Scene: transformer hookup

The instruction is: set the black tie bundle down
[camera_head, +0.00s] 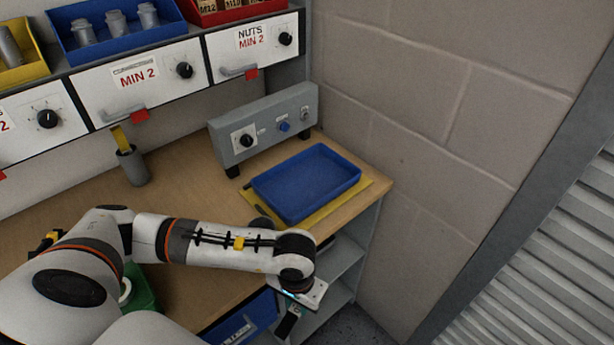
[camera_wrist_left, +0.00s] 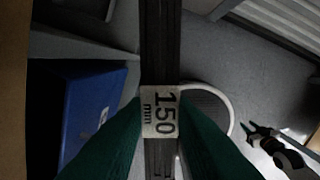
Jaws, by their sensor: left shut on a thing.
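The black tie bundle (camera_wrist_left: 161,50) is a long dark strip with a white "150 mm" label, running up the left wrist view. My left gripper (camera_wrist_left: 160,125) is shut on it, with a green finger on each side of the label. In the head view the left gripper (camera_head: 296,300) hangs past the bench's front edge, and a dark end of the bundle (camera_head: 287,323) shows just below it. In the wrist view a black and white arm part with small prongs (camera_wrist_left: 255,136), seemingly my right gripper, shows at lower right; its opening is unclear.
A blue tray (camera_head: 270,187) on a yellow mat (camera_head: 366,183) lies at the bench's right end, before a grey control box (camera_head: 223,131). A grey cup (camera_head: 134,166) stands farther left. A green container (camera_head: 141,292) is partly behind my arm. Shelves (camera_head: 341,262) are below.

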